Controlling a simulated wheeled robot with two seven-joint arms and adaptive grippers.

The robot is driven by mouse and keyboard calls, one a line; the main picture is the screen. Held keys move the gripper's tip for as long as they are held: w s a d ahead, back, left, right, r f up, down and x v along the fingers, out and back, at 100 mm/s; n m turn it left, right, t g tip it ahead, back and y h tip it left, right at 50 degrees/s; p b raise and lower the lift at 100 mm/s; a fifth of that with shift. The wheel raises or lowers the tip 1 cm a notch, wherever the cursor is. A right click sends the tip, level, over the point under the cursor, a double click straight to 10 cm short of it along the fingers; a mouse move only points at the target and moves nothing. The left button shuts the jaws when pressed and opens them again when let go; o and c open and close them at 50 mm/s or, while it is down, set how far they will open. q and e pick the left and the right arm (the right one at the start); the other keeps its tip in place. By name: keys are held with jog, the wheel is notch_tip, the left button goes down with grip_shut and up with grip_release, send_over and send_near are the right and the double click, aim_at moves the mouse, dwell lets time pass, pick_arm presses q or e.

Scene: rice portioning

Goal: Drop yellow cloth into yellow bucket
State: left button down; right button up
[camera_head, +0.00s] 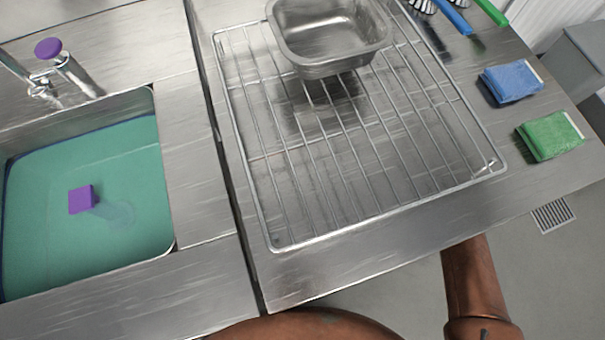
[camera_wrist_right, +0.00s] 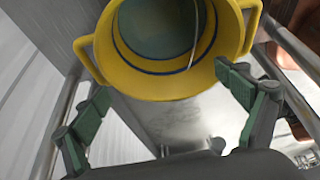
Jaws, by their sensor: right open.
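A yellow bucket (camera_wrist_right: 176,86) with side handles fills the upper part of the right wrist view, its mouth facing the camera. Its inside looks grey-teal, with a dark blue ring and a thin pale line near its right side. My right gripper (camera_wrist_right: 168,90) is open. Its green-padded fingers are spread, one near the bucket's lower left and one over its lower right rim; I cannot tell whether they touch it. I see no yellow cloth in either view. My left gripper is not in view.
In the head view, a steel pan (camera_head: 330,62) sits on a wire rack (camera_head: 284,246). A blue cloth (camera_head: 511,82) and a green cloth (camera_head: 550,136) lie at right, below brushes (camera_head: 452,16). The sink (camera_head: 152,100) at left holds teal water with a purple block (camera_head: 82,199).

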jog(key=shift+v, duration=2.3)
